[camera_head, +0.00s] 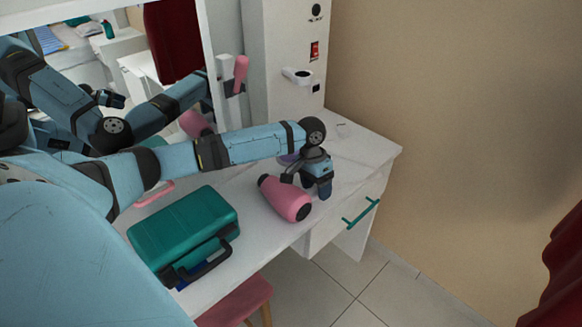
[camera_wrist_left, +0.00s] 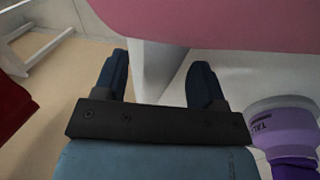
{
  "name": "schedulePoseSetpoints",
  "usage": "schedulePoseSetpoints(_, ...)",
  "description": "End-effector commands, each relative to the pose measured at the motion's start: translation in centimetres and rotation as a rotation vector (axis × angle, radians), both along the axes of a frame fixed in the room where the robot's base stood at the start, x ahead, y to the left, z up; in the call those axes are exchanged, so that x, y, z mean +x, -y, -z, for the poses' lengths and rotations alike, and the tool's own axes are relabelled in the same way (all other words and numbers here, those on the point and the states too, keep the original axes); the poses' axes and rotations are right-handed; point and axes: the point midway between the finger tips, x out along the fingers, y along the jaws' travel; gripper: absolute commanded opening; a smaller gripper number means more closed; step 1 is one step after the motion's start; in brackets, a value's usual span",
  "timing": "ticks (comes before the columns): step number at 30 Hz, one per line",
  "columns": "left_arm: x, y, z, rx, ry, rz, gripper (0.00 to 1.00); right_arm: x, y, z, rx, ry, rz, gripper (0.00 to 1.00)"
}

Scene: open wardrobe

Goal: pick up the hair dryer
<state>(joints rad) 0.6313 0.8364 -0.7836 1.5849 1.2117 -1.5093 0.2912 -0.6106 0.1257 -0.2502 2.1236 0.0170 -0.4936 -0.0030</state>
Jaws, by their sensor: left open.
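The pink hair dryer (camera_head: 287,199) lies on the white desk (camera_head: 347,163), near its front edge. Its pink body (camera_wrist_left: 215,22) also fills the top of the left wrist view, just beyond the fingertips. My left gripper (camera_head: 305,188) is at the right side of the hair dryer, above the desktop. In the left wrist view my left gripper (camera_wrist_left: 160,80) has its two dark fingers apart with nothing between them. I cannot tell whether a finger touches the hair dryer. My arm and gripper hide part of the desk behind it. My right gripper does not show.
A green case (camera_head: 185,232) with a dark handle lies left of the hair dryer. A purple container (camera_wrist_left: 285,128) stands close to my left gripper. A mirror (camera_head: 160,60) rises behind the desk. A pink stool (camera_head: 238,302) stands below the front edge. The desk's right end is mostly clear.

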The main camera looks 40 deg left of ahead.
Motion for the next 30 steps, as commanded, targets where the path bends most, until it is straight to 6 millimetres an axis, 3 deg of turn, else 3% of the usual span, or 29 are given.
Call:
schedulePoseSetpoints(3,-0.03,0.17,1.16,0.001,0.001,0.001,0.64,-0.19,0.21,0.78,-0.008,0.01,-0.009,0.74)
schedulePoseSetpoints(13,-0.07,0.25,1.13,0.001,0.001,0.001,0.64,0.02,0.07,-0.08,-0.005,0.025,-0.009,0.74)
schedulePoseSetpoints(14,-0.07,0.25,1.13,0.001,0.001,0.001,0.62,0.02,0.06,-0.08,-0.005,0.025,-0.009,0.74)
schedulePoseSetpoints(22,-0.08,0.25,1.16,0.001,0.0,0.001,0.0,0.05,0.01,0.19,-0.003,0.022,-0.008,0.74)
schedulePoseSetpoints(30,-0.05,0.24,1.03,0.001,0.001,0.001,0.0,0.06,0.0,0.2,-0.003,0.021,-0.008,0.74)
